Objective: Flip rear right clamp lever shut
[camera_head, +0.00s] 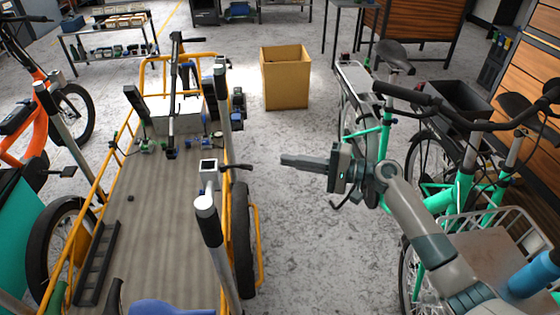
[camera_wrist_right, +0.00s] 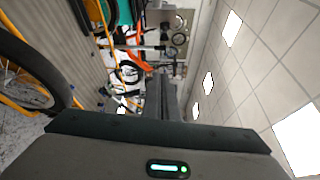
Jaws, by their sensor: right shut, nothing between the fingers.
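The cargo bike's long grey deck (camera_head: 160,215) with its yellow side rails lies left of centre in the head view. On its right side, a silver clamp (camera_head: 209,167) has a dark lever (camera_head: 236,167) sticking out to the right, toward my gripper. I cannot tell for sure whether this is the rear right clamp, or how far its lever is turned. My right gripper (camera_head: 284,160) is shut and empty, pointing left, with a gap between its tips and the lever. Its closed fingers also show in the right wrist view (camera_wrist_right: 160,92). My left gripper is not in view.
Upright posts (camera_head: 216,250) (camera_head: 223,95) stand along the deck's right side. A black wheel (camera_head: 243,235) is beside it. A green bike (camera_head: 440,200) is at the right, behind my right arm. A cardboard box (camera_head: 286,80) stands on open floor ahead.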

